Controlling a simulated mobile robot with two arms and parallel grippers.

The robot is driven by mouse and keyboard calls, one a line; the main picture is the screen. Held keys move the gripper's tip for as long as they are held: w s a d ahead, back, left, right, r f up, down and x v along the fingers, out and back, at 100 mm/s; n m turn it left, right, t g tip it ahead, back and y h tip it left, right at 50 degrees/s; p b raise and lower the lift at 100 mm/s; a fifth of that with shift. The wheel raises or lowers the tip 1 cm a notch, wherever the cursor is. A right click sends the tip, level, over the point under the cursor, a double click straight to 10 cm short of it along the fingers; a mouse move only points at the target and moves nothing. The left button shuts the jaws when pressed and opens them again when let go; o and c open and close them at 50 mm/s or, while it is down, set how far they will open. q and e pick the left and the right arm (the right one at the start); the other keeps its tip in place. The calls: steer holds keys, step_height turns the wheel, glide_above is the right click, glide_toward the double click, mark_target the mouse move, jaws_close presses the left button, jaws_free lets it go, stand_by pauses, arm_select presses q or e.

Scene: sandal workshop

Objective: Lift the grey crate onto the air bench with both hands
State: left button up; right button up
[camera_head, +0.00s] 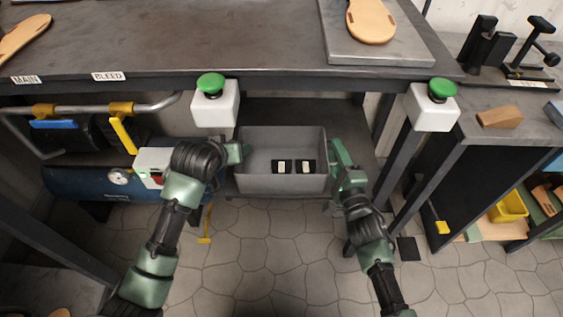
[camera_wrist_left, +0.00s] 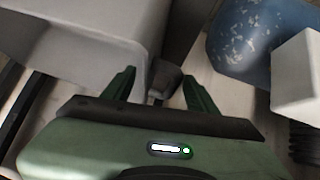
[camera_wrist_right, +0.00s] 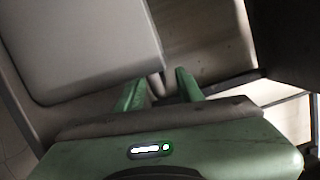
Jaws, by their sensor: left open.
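The grey crate (camera_head: 257,183) is an open box with two small dark items with pale labels inside. It sits low, in the bay under the dark bench top (camera_head: 190,45), whose front edge bears MAIN and BLEED labels. My left gripper (camera_head: 243,153) is at the crate's left end. In the left wrist view its fingers (camera_wrist_left: 158,84) are apart, with a dark grey block beyond the gap and the crate wall at upper left. My right gripper (camera_head: 338,158) is at the crate's right end. In the right wrist view its fingers (camera_wrist_right: 160,86) are apart near the crate wall; contact is unclear.
Two white boxes with green buttons, left (camera_head: 214,104) and right (camera_head: 433,106), hang at the bench's front edge. A blue tank (camera_head: 85,182) with a gauge lies left of the crate. A sandal sole (camera_head: 371,20) lies on a grey plate (camera_head: 400,50) on the bench. The bench's middle is clear.

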arm_select(q)
steer(key=c, duration=0.6)
arm_select(e)
steer(key=c, duration=0.6)
arm_select(q)
steer(key=c, duration=0.4)
arm_select(e)
jaws_close()
arm_select(q)
jaws_close()
steer(key=shift+r, duration=0.1)
